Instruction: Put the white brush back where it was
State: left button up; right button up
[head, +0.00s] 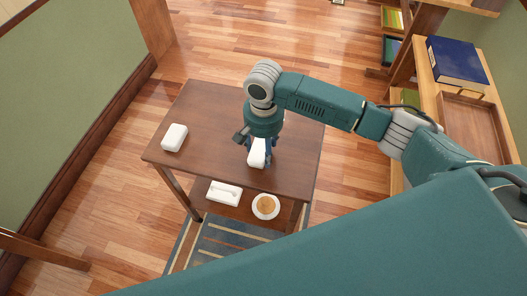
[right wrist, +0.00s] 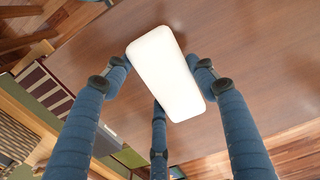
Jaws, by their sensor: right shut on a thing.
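The white brush (head: 257,152), a smooth white block with rounded edges, is in my right gripper (head: 258,147) over the near right part of the brown table (head: 200,115). In the right wrist view the white brush (right wrist: 165,70) sits tilted between the blue fingers of the right gripper (right wrist: 160,82), which are shut around it. I cannot tell whether it touches the tabletop. A similar white block (head: 173,137) lies on the table's left side. My left gripper is not in view.
On the lower shelf under the table are a white tray-like thing (head: 224,194) and a white plate (head: 265,207) with something tan on it. A wooden shelf at the right holds a blue book (head: 457,62). The table's middle and far part are clear.

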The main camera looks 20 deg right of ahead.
aim_at(263, 148)
jog(key=shift+f, duration=1.15)
jog(key=o, duration=1.1)
jog(key=shift+f, duration=0.15)
notch_tip(263, 148, up, 12)
jog(key=shift+r+b, duration=0.2)
jog(key=shift+b, duration=0.15)
